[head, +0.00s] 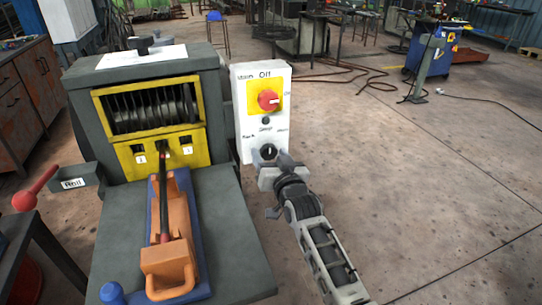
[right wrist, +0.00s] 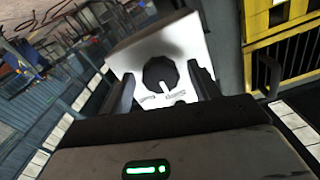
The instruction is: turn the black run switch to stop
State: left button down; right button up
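The black run switch (head: 268,151) is a round knob with a white pointer, low on the white control box (head: 245,141). In the right wrist view the knob (right wrist: 160,72) shows face-on, its pointer slanting to the picture's lower right toward a small label I cannot read surely. My right gripper (head: 270,160) is in front of the knob. Its fingers are open, one on each side of the knob, with white gaps between in the right wrist view; I see no contact. The fingers partly cover the box's lower part. My left gripper is not in view.
A red main switch (head: 268,99) on a yellow plate sits above the black knob. Left of the box stands the grey machine with a yellow-framed drum (head: 152,110).

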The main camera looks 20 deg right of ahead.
jog(key=s, duration=1.6)
jog(key=shift+d, duration=0.25)
jog(key=s+d+f+n+g, duration=0.1)
jog(key=s+f+g, duration=0.2)
jog(key=s+g, duration=0.35)
jog(key=s+f+n+g, duration=0.2)
jog(key=s+f+g, duration=0.15)
jog(key=s, duration=0.55)
jog(key=s+d+f+n+g, duration=0.1)
jog(key=s+f+g, duration=0.3)
jog(key=s, duration=0.4)
jog(key=w+a+f+t+y, duration=0.2)
jog(key=w+a+f+t, duration=0.3)
jog(key=w+a+t, duration=0.1)
jog(key=shift+a+n+t+y, duration=0.3)
